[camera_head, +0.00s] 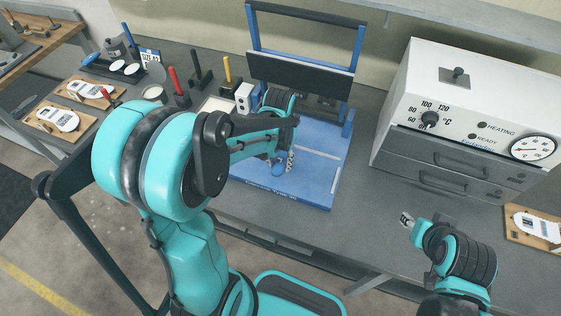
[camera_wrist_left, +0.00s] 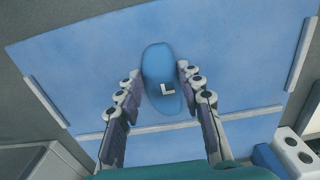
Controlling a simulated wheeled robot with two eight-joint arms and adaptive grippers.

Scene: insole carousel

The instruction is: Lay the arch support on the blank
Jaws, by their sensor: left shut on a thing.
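My left gripper (camera_wrist_left: 155,83) is shut on a blue rounded piece marked L, which I take as the arch support (camera_wrist_left: 160,70). Its fingers lie along both sides of it. In the head view the left gripper (camera_head: 284,161) points down over the blue platform (camera_head: 315,185), and the blue piece (camera_head: 277,168) shows at its fingertips. I cannot tell whether it touches the platform. I cannot make out a separate blank under it. My right gripper (camera_head: 407,221) is at the lower right, in front of the oven; its finger state is unclear.
A white oven (camera_head: 440,85) with drawers stands at the right. A blue frame with a dark panel (camera_head: 300,75) rises behind the platform. White insole shapes on wooden boards (camera_head: 38,128) lie at left, another board (camera_head: 530,240) at far right. Coloured-handled tools (camera_head: 174,80) stand left of the frame.

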